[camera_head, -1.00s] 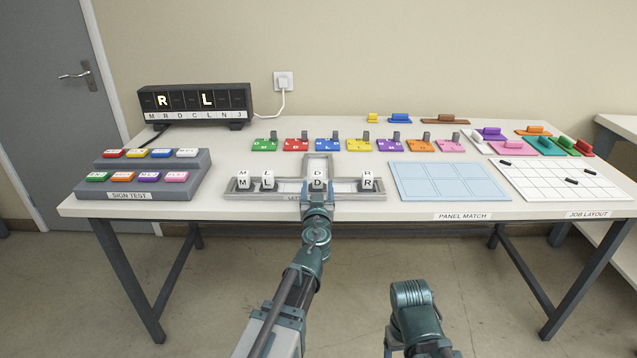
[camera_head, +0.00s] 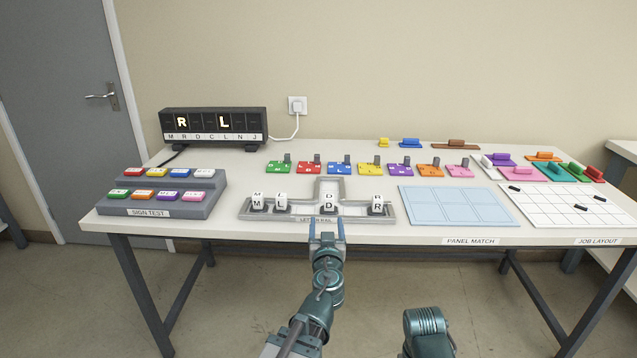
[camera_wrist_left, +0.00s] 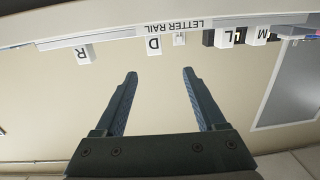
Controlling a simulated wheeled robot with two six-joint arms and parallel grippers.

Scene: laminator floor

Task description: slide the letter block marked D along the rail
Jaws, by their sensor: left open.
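The block marked D (camera_head: 328,201) is a white cube standing upright in the grey T-shaped letter rail (camera_head: 358,213), where the back branch meets the front track. In the wrist view, which is upside down, the D block (camera_wrist_left: 153,45) shows beyond the fingers. White blocks M (camera_head: 257,201) and L (camera_head: 281,202) stand left of it, and R (camera_head: 376,204) stands at the right. My left gripper (camera_head: 327,228) is open and empty, in front of the rail near the table's front edge, apart from D. The left fingers (camera_wrist_left: 160,75) show nothing between them.
A lit sign (camera_head: 213,125) shows R and L at the back left. The sign test button stand (camera_head: 130,208) is left of the rail and a pale blue panel (camera_head: 455,206) is right. Coloured pieces (camera_head: 340,168) line up behind. My right arm (camera_head: 428,330) is low in front.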

